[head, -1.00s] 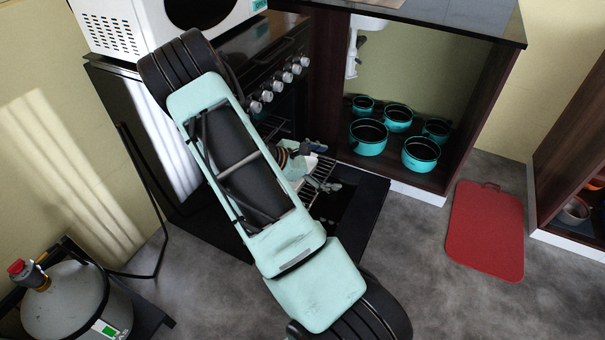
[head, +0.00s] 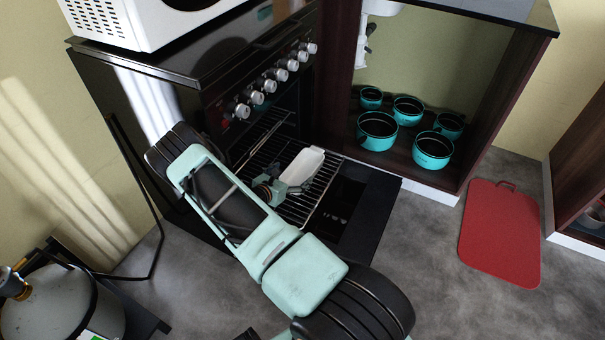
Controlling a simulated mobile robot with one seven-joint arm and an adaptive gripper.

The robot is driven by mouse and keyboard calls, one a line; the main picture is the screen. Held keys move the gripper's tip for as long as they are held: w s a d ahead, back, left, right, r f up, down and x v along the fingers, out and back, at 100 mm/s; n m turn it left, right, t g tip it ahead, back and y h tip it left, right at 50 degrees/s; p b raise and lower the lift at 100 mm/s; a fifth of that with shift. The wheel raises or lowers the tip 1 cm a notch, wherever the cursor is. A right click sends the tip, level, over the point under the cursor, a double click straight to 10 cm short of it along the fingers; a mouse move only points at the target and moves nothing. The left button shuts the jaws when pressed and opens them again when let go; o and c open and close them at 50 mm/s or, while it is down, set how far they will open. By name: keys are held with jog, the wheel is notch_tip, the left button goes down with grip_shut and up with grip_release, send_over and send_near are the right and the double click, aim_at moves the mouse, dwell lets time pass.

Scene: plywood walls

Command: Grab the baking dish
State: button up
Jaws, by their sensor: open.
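The white baking dish (head: 303,166) sits on the wire rack of the open oven, near the middle of the head view. It is a long, shallow, pale dish. My gripper (head: 287,187) is open at the near end of the dish, low over the rack. It covers part of the near end, and I cannot tell whether its fingers touch the dish.
The oven rack (head: 322,196) lies above the lowered black oven door (head: 368,215). A cabinet at right holds several teal pots (head: 377,131). A red board (head: 500,235) lies on the floor. A gas cylinder (head: 60,305) stands at lower left. Grey floor is clear at front right.

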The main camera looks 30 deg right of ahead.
aim_at(302, 175)
jog(key=shift+x, duration=1.05)
jog(key=x, duration=0.1)
jog(key=b+x, duration=0.2)
jog(key=x, duration=0.1)
jog(key=shift+s+d+f, duration=0.1)
jog(key=shift+s+f, duration=0.15)
jog(key=shift+f, duration=0.05)
jog(key=shift+w+d, duration=0.25)
jog(key=shift+d, duration=0.1)
jog(key=shift+c, duration=0.4)
jog(key=c, duration=1.5)
jog(key=shift+c, duration=0.5)
jog(key=shift+r, duration=0.2)
